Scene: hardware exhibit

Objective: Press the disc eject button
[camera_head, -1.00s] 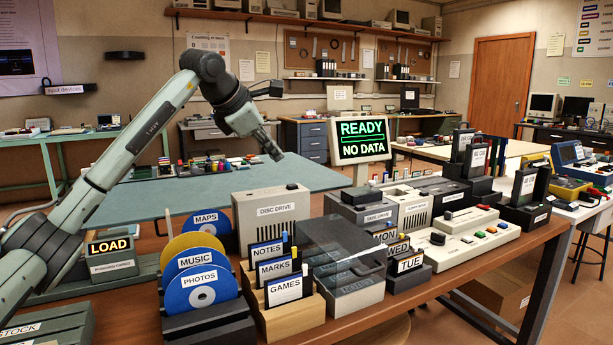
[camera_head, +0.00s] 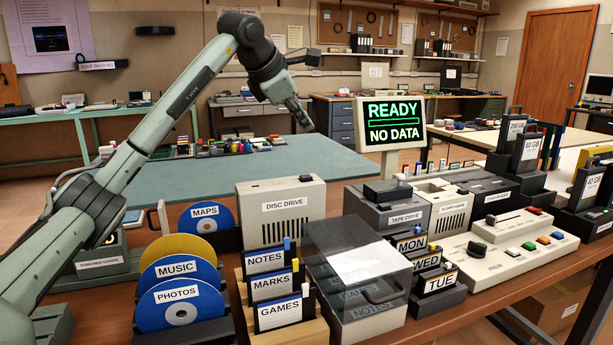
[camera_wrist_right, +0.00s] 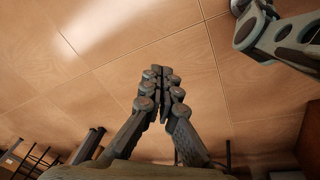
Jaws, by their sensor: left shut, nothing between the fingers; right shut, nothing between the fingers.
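The beige disc drive (camera_head: 281,215), labelled DISC DRIVE, stands on the wooden table near the middle of the head view. A small dark piece (camera_head: 281,183) shows on its top; I cannot tell for sure whether it is the eject button. My left gripper (camera_head: 304,123) appears above and behind the drive in the picture, pointing down to the right. It is shut, empty and apart from the drive. My right gripper (camera_wrist_right: 162,72) shows only in the right wrist view, shut and empty over the tiled floor.
Blue and yellow discs (camera_head: 180,311) stand in a rack at front left. Labelled disks (camera_head: 273,288) and a clear-lidded box (camera_head: 370,265) crowd the drive's front. The tape drive (camera_head: 402,215) is to its right. A screen (camera_head: 392,122) reads READY, NO DATA. A green table (camera_head: 240,175) lies behind.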

